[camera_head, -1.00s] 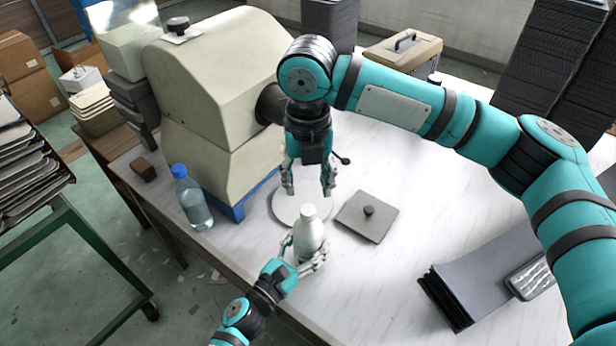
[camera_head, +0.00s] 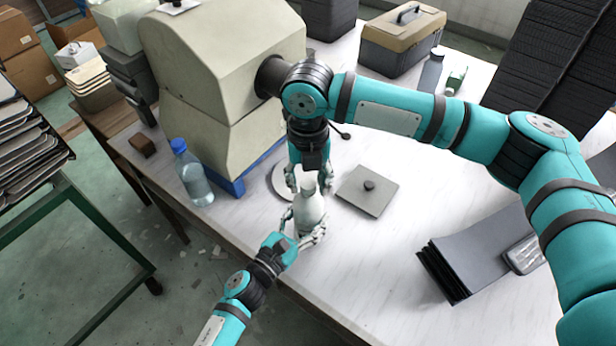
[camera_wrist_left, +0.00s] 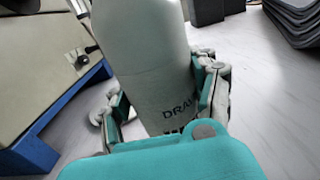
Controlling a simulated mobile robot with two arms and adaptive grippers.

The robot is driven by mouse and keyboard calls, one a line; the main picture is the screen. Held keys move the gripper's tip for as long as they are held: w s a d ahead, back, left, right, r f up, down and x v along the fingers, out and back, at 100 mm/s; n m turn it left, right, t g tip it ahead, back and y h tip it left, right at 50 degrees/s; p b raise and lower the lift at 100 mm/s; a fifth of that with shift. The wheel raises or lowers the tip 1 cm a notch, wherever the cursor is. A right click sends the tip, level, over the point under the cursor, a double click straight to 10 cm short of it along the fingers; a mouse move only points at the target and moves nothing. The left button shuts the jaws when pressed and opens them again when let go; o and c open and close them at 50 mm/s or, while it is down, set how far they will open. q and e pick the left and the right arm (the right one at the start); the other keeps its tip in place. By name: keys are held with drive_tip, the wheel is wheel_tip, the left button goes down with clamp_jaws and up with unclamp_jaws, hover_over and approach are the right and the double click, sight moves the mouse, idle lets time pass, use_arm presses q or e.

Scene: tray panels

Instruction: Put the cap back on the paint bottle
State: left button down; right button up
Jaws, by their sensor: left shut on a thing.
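The paint bottle (camera_head: 311,214) is pale grey-white and stands upright near the table's front edge. My left gripper (camera_head: 304,229) is shut around its lower body. In the left wrist view the bottle (camera_wrist_left: 150,60) shows dark lettering, and the left gripper's fingers (camera_wrist_left: 162,100) press on both sides; its top is out of frame. My right gripper (camera_head: 309,179) points down at the bottle's top, with its fingers apart on either side of the neck. I cannot make out a separate cap; the bottle's top is pale, and contact there is unclear.
A grey plate with a black knob (camera_head: 362,194) lies right of the bottle. A large beige machine (camera_head: 215,95) stands behind left, with a blue-capped water bottle (camera_head: 192,176) beside it. Dark panels (camera_head: 470,262) lie at right.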

clamp_jaws()
drive_tip(key=m, duration=0.9)
drive_tip(key=shift+f, duration=0.1)
drive_tip(key=m, duration=0.9)
drive_tip(key=shift+m, duration=0.4)
drive_tip(key=m, duration=2.1)
drive_tip(key=shift+m, duration=0.4)
drive_tip(key=shift+o, duration=1.6)
unclamp_jaws()
